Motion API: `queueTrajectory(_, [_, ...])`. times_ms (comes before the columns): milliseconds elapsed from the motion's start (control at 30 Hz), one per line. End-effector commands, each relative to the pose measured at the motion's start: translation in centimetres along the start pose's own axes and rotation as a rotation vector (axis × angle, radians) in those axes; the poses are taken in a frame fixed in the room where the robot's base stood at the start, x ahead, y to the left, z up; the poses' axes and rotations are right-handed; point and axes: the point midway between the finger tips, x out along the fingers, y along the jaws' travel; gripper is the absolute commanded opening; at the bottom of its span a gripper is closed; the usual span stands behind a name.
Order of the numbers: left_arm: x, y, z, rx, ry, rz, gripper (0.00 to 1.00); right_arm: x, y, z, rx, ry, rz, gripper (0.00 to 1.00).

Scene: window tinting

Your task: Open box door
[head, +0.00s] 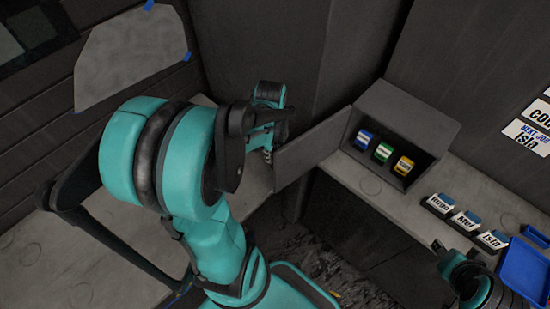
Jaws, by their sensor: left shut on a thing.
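A grey box (425,107) stands on the counter in the right half of the head view. Its door (309,149) is swung open to the left, so the inside shows. Several rolls sit inside: a blue one (364,139), a green one (382,152) and a yellow one (403,165). My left gripper (267,150) is at the door's outer left edge and shut on it; the exact grip is partly hidden. My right gripper (441,247) is low at the right, partly in view, apart from the box; its jaws are unclear.
Name holders with blue tops (465,222) stand on the counter right of the box. A blue tray (525,271) lies at the right edge. A pale film sheet (133,58) hangs at upper left, held by blue tape. The left counter (65,262) is mostly clear.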

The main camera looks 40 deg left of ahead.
Motion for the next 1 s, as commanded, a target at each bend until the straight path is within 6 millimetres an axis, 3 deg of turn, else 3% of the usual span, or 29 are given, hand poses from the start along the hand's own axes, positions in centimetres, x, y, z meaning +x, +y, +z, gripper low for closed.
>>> queueTrajectory(367, [0.0, -0.1, 0.1, -0.001, 0.0, -0.001, 0.0, 0.0, 0.0, 0.0, 0.0, 0.0, 0.0, 0.4])
queueTrajectory(400, [0.0, -0.1, 0.1, -0.001, 0.0, -0.001, 0.18, 0.0, 0.0, 0.0, 0.0, 0.0, 0.0, 0.4])
queueTrajectory(467, [0.0, -0.1, 0.1, -0.001, 0.0, -0.001, 0.34, 0.0, 0.0, 0.0, 0.0, 0.0, 0.0, 0.4])
queueTrajectory(800, [-0.2, -0.1, 0.1, -0.001, 0.0, -0.001, 0.34, 0.0, 0.0, 0.0, 0.0, 0.0, 0.0, 0.4])
queueTrajectory(1000, [-2.3, -0.1, 0.1, -0.001, 0.0, -0.001, 0.34, 0.0, 0.0, 0.0, 0.0, 0.0, 0.0, 0.4])
